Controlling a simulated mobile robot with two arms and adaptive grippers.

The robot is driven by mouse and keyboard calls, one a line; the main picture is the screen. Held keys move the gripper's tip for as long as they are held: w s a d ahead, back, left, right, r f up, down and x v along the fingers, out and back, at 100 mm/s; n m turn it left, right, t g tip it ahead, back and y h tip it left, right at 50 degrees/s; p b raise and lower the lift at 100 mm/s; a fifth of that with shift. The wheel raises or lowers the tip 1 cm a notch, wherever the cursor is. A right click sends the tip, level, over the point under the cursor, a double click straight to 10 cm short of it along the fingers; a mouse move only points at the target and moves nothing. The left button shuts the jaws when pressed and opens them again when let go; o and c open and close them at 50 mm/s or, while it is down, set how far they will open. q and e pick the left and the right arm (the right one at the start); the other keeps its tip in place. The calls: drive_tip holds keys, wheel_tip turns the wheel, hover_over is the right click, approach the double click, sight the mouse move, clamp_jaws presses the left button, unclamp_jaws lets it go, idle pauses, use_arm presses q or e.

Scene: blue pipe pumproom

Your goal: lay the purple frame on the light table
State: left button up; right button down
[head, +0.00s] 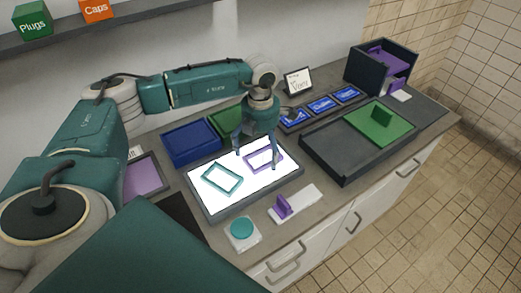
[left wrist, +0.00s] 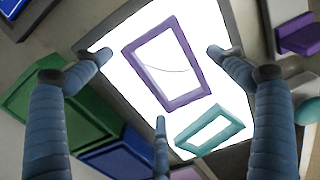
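The purple frame (head: 266,167) lies flat on the right half of the glowing white light table (head: 222,208). In the left wrist view the purple frame (left wrist: 188,101) is whole, with a thin dark curved line inside its opening. A teal frame (head: 214,186) lies beside it on the table, apart from it; it also shows in the left wrist view (left wrist: 195,121). My left gripper (head: 256,160) points down over the purple frame, its fingers spread wide around it and holding nothing. Whether the fingertips touch the table I cannot tell. My right gripper is not in view.
A blue tray (head: 190,143) and a green tray (head: 225,122) stand behind the light table. A dark tray with a green panel (head: 381,122) is at right. In front are a teal button (head: 241,228) and a white plate with a purple handle (head: 283,206).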

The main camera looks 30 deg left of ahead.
sight(261, 153)
use_arm(q)
drive_tip(key=shift+r, duration=0.45)
wheel_tip(261, 153, up, 12)
drive_tip(key=b, duration=0.3)
drive_tip(key=shift+f, duration=0.25)
